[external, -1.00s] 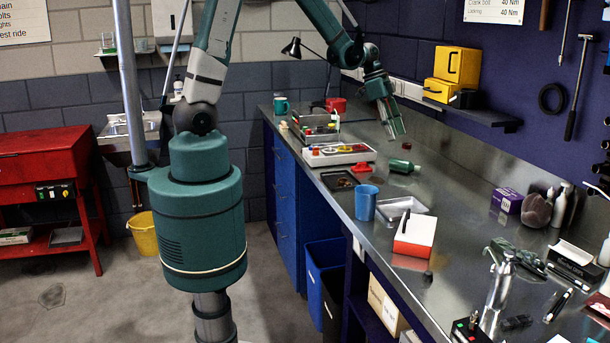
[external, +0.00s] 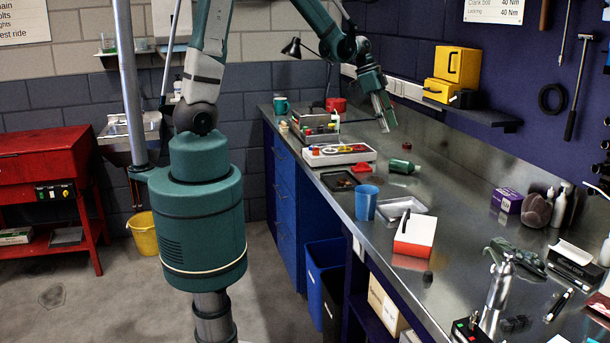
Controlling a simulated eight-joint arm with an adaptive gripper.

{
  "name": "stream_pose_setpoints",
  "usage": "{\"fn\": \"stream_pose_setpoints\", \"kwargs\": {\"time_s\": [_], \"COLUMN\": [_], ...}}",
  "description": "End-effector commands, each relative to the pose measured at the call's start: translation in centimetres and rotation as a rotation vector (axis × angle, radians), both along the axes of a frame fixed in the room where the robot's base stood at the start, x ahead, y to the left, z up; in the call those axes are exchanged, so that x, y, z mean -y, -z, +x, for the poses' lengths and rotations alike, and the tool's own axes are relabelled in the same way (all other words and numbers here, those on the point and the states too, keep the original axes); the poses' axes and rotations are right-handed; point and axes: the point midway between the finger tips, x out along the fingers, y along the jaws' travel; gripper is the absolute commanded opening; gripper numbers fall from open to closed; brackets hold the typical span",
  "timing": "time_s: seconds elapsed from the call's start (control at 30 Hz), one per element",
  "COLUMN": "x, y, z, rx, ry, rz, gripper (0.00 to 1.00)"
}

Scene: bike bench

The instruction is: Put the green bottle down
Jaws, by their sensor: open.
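The green bottle (external: 402,166) lies on its side on the metal bench, right of the white tray and close to the middle of the bench top. My gripper (external: 386,124) hangs above and to the left of the bottle, apart from it. Its fingers point down and are open, with nothing seen between them.
Around the bottle are a white tray with coloured items (external: 338,154), a small red object (external: 362,167), a blue cup (external: 366,203) and a metal tray (external: 404,209). A red and white box (external: 414,235) stands nearer. Bare bench lies right of the bottle.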

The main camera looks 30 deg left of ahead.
Motion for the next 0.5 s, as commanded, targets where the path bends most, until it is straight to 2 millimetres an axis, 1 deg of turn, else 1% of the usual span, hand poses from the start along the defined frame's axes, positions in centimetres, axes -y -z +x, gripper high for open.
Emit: {"fn": "stream_pose_setpoints", "kwargs": {"time_s": [0.03,0.23,0.5], "x": [-1.1,-5.4,-11.3], "y": [-0.7,-3.6,-7.0], "z": [0.0,0.1,-0.5], "rx": [0.002,0.013,0.029], "ry": [-0.031,-0.169,-0.363], "rz": [0.0,0.003,0.001], "gripper": [0.42,0.42,0.42]}}
